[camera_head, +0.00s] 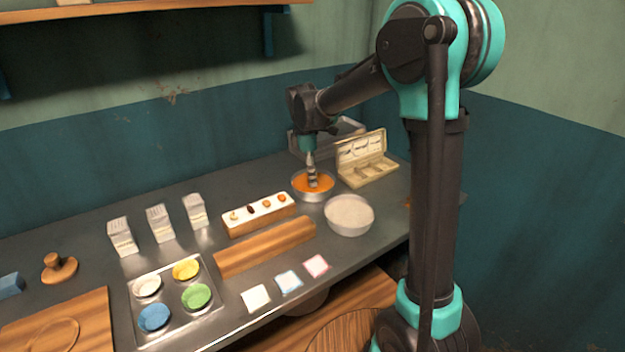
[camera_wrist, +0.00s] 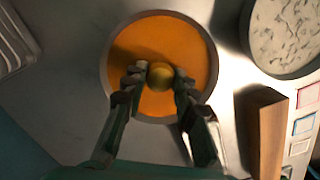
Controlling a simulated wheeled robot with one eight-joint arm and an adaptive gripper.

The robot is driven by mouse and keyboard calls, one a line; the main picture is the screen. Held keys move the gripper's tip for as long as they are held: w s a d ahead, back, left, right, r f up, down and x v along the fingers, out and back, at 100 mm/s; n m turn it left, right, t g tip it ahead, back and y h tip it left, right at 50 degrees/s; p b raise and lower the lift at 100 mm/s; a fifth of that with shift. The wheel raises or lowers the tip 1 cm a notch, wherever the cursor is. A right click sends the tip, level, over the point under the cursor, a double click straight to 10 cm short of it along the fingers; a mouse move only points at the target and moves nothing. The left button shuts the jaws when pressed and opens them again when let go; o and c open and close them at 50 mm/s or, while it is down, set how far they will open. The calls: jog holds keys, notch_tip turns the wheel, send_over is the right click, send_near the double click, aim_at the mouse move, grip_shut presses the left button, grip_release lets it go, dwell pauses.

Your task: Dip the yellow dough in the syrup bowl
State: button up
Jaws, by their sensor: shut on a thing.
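My gripper (camera_wrist: 160,80) is shut on the yellow dough (camera_wrist: 160,74), a small round ball between the fingertips in the wrist view. The syrup bowl (camera_wrist: 110,75) is a round metal bowl filled with orange syrup (camera_wrist: 160,35). The dough is over the middle of the syrup; I cannot tell whether it touches the surface. In the head view my gripper (camera_head: 312,182) points down into the syrup bowl (camera_head: 313,198) on the counter. The dough is hidden there by the fingers.
A bowl of white content (camera_head: 350,213) stands just right of the syrup bowl. A wooden holder with small pieces (camera_head: 240,226) is to its left, and an open compartment box (camera_head: 367,160) behind right. A tray with coloured dishes (camera_head: 205,318) and a long wooden block (camera_head: 265,246) lie in front.

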jog(key=shift+r, duration=2.2)
jog(key=shift+r, duration=0.1)
jog(key=shift+r, duration=1.9)
